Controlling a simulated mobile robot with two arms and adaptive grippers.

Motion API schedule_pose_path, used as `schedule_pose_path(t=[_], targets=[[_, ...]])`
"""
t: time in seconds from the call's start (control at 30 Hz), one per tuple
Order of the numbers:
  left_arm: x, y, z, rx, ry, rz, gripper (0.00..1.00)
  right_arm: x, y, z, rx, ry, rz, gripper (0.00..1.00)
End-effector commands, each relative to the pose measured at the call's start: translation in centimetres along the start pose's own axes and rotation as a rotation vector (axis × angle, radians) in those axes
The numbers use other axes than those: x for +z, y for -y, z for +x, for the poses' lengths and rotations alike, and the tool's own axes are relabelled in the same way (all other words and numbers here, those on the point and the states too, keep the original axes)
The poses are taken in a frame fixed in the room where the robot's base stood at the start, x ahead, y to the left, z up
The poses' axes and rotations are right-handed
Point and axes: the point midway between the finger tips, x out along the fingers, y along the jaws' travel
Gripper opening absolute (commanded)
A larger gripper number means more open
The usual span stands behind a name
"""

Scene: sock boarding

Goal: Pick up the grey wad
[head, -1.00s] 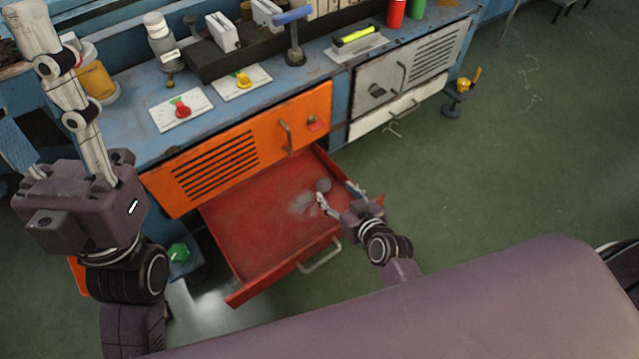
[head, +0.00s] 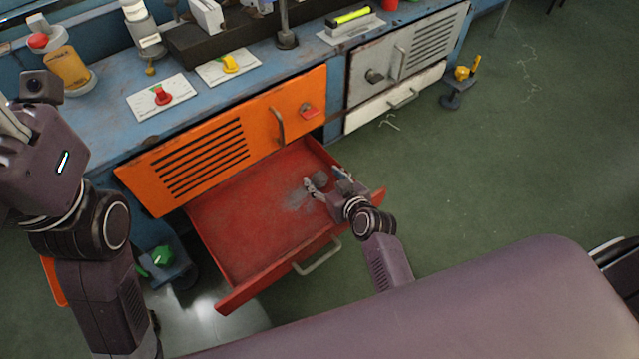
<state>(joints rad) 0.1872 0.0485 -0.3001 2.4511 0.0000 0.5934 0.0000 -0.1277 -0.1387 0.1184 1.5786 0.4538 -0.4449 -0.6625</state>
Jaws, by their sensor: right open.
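The grey wad (head: 320,178) is a small dark-grey lump at the right side of the open red drawer (head: 245,240). A pale grey smudge marks the drawer floor just left of it. My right gripper (head: 325,181) is open over the drawer, with one finger on each side of the wad as seen from the head. Whether the fingers touch the wad cannot be told. My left gripper (head: 12,125) is at the left picture edge and mostly cut off, so its jaws cannot be judged.
An orange drawer front (head: 235,140) with a handle stands above the red drawer. The blue bench top (head: 100,130) holds bottles and dial cards. A yellow-topped stand (head: 460,85) is on the green floor at right, where the floor is largely clear.

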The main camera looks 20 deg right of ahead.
Motion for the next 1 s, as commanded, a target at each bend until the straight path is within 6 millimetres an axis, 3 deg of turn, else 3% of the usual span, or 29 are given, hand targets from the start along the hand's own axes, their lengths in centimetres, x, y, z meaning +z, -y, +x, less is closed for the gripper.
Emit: schedule_pose_path(t=[0.1,0.4,0.73,1.0], targets=[[-0.42,-0.17,0.15,0.008,-0.022,0.003,0.4,0.15,0.04,1.15,0.0,-0.001,0.0,0.54],[-0.45,-0.2,0.48,0.011,-0.025,0.004,0.4,-0.03,0.03,1.35,0.0,0.001,-0.001,0.54],[-0.43,-0.21,0.46,0.011,-0.025,0.003,0.4,-0.01,0.02,1.33,0.0,0.001,-0.001,0.19],[-0.42,-0.21,0.52,0.011,-0.025,0.003,0.4,-0.08,0.02,1.29,0.0,0.0,-0.001,0.17]])
